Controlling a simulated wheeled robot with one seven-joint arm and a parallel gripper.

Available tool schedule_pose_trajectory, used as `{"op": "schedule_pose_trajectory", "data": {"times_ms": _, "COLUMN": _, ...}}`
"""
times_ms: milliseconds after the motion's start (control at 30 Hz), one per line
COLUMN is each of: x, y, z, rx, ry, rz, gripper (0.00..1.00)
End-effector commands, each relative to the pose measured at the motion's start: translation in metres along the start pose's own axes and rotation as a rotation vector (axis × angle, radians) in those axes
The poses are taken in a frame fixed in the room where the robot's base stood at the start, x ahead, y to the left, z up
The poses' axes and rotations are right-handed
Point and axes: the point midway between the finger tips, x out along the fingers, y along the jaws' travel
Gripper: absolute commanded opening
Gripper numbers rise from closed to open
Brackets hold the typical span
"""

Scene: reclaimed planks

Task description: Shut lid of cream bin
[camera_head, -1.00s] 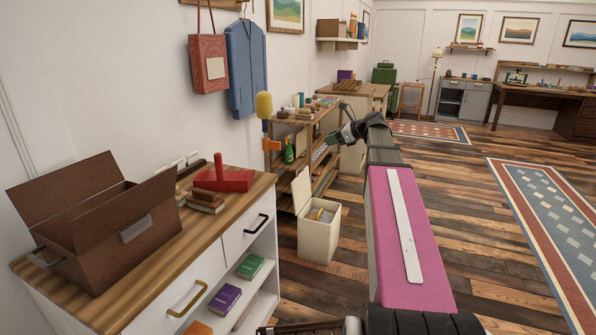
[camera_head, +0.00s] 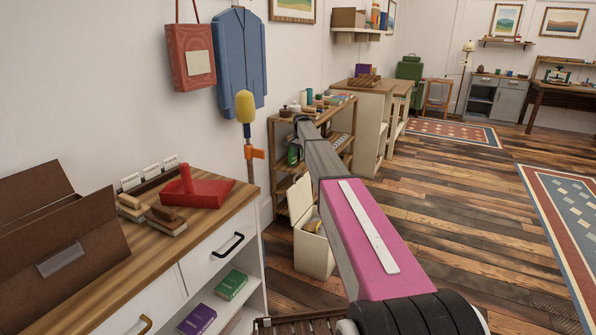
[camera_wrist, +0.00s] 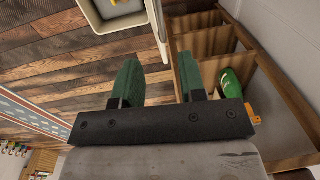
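The cream bin (camera_head: 314,254) stands on the plank floor beside the wooden shelf unit. Its lid (camera_head: 300,200) is open and stands up on the wall side; my arm covers part of the bin in the head view. In the wrist view the bin (camera_wrist: 92,18) shows at the top, with something yellow inside, and the lid (camera_wrist: 159,25) shows edge-on as a thin pale strip. My gripper (camera_wrist: 158,75) has its two green fingers apart with nothing between them. The lid's edge lies beyond the fingertips, apart from them.
The wooden shelf unit (camera_head: 283,135) stands close by, its compartments and a green bottle (camera_wrist: 232,85) showing right of my fingers in the wrist view. A white cabinet (camera_head: 215,262) with a red dustpan (camera_head: 197,190) stands at the left. Open plank floor (camera_head: 445,200) lies to the right.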

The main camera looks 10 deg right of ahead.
Motion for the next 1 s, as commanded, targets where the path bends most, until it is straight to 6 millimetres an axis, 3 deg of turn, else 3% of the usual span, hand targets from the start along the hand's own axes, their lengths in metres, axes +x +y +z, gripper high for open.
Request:
{"op": "schedule_pose_trajectory", "data": {"times_ms": 267, "x": 0.026, "y": 0.001, "z": 0.001, "rx": 0.002, "ry": -0.002, "rz": -0.001, "gripper": 0.38}}
{"op": "schedule_pose_trajectory", "data": {"times_ms": 700, "x": 0.097, "y": 0.001, "z": 0.000, "rx": 0.004, "ry": -0.002, "rz": -0.002, "gripper": 0.38}}
{"op": "schedule_pose_trajectory", "data": {"times_ms": 1000, "x": 0.106, "y": 0.001, "z": 0.000, "rx": 0.004, "ry": 0.000, "rz": -0.004, "gripper": 0.38}}
